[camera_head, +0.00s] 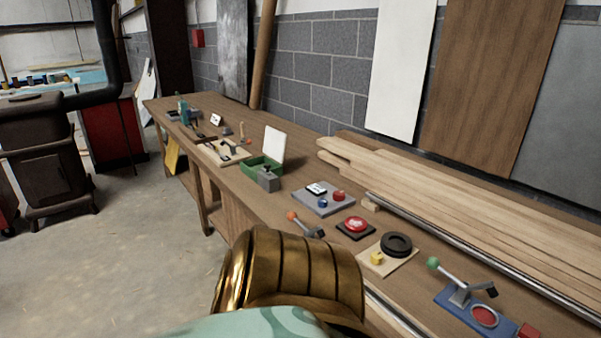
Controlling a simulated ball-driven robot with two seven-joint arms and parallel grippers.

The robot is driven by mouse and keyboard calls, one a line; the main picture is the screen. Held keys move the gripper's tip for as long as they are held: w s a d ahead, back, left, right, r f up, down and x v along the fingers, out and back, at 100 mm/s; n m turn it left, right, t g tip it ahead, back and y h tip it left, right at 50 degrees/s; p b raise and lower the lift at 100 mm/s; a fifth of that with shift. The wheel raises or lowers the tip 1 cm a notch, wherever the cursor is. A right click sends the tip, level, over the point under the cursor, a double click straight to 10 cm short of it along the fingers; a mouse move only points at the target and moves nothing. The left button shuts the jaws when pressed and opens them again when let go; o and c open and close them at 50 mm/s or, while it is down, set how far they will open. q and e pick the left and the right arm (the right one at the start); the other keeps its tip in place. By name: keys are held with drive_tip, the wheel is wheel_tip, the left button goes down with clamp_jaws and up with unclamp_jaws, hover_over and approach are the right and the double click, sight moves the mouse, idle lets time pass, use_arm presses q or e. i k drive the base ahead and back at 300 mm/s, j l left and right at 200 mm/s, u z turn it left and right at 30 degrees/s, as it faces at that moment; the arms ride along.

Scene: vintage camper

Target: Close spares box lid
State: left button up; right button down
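The green box (256,164), which I take as the spares box, sits on the workbench near the middle of the picture. Its white lid (274,143) stands up, roughly vertical, at the box's back right side, so the box is open. A small grey block (268,182) with a dark top piece stands at its front and hides part of it. The contents are too small to tell. Neither gripper is in view; only a brass part of my arm shows at the bottom, well in front of the box.
The long workbench (239,201) also bears a wooden tray of tools (222,153), a grey button panel (322,198), a red button (355,226), a black ring (396,244) and a blue lever device (468,303). Timber planks (450,195) lie along the wall.

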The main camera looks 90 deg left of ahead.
sight(274, 144)
drive_tip(key=u, duration=3.1)
